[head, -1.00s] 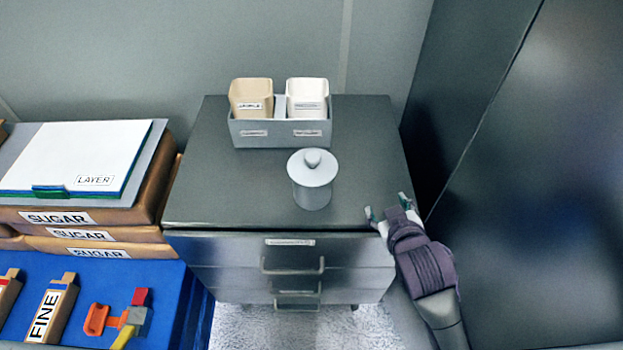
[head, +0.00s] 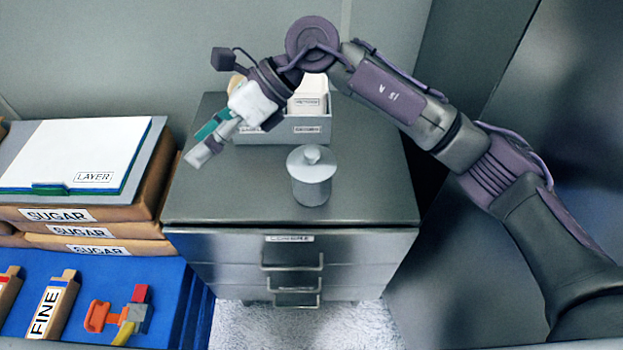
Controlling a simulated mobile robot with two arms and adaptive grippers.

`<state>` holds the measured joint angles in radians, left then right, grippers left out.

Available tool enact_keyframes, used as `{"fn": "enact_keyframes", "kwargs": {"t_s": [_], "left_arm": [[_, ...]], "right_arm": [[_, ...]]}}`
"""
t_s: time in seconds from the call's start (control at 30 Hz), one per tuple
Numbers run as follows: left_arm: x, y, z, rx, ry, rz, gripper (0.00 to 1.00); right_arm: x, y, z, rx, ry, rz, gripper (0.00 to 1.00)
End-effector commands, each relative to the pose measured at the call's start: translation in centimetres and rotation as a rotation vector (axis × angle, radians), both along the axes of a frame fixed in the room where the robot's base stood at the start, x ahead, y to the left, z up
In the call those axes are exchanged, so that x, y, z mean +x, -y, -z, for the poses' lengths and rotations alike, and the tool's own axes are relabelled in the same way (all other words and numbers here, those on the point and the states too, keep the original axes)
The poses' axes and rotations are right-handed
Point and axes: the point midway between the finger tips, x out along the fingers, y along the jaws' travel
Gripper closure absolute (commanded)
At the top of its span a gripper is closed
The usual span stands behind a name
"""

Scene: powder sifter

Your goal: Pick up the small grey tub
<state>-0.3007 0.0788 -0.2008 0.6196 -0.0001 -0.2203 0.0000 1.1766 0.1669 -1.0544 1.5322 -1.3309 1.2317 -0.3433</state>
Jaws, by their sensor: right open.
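The small grey tub (head: 312,190), a round container with a lid and a knob on top, stands upright on the dark cabinet top (head: 245,190). My right gripper (head: 201,145) is over the left part of the cabinet top, left of the tub and apart from it. It is open and empty, with its fingers pointing down and left. My right arm reaches across from the right, behind the tub in the picture. My left gripper is not in view.
A grey tray (head: 300,132) at the back of the cabinet holds a white bin (head: 312,97) and a tan bin, mostly hidden by my right gripper. Sugar sacks with a white layer board (head: 75,155) stand at left. The cabinet top's front is clear.

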Motion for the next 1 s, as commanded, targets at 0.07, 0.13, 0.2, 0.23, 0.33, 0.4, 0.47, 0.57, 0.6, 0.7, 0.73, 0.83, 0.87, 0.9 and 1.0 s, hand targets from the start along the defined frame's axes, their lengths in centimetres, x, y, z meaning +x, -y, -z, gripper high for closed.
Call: {"fn": "enact_keyframes", "kwargs": {"t_s": [0.07, 0.13, 0.2, 0.23, 0.33, 0.4, 0.47, 0.57, 0.6, 0.7, 0.73, 0.83, 0.87, 0.9, 1.0], "left_arm": [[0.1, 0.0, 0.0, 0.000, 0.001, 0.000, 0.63], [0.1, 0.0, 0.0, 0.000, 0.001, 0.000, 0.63], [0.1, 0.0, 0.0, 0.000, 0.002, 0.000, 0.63], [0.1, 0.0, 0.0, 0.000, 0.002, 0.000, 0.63], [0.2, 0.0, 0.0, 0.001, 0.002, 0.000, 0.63], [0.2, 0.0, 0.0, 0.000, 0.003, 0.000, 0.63], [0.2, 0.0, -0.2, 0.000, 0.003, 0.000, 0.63], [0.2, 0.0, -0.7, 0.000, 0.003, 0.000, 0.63], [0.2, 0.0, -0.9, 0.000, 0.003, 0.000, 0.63], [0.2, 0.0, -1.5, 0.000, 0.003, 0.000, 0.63], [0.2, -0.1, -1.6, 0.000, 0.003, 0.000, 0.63], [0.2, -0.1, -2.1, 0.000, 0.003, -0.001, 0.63], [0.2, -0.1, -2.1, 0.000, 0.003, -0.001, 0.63], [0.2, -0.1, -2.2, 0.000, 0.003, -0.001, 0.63], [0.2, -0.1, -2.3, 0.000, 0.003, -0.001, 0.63]], "right_arm": [[2.8, 3.4, 1.3, -0.250, 0.155, -0.038, 0.36], [5.1, 6.9, 1.7, -0.455, 0.253, -0.053, 0.36], [7.1, 10.1, 1.2, -0.627, 0.319, -0.054, 0.36], [7.8, 11.3, 0.8, -0.688, 0.338, -0.049, 0.36], [9.2, 14.4, -0.3, -0.837, 0.379, -0.038, 0.36], [9.7, 15.5, -0.8, -0.890, 0.391, -0.032, 0.36], [9.8, 16.0, -0.6, -0.913, 0.393, -0.031, 0.36], [9.9, 16.1, 0.8, -0.918, 0.391, -0.032, 0.36], [9.8, 16.1, 1.6, -0.916, 0.389, -0.034, 0.36], [9.8, 16.0, 3.6, -0.915, 0.389, -0.035, 0.36], [9.7, 16.0, 4.2, -0.914, 0.389, -0.034, 0.36], [9.8, 16.0, 5.9, -0.912, 0.389, -0.033, 0.36], [9.8, 16.0, 6.3, -0.912, 0.391, -0.032, 0.36], [9.8, 16.0, 6.7, -0.912, 0.391, -0.032, 0.36], [9.8, 15.9, 7.4, -0.911, 0.392, -0.032, 0.36]]}}
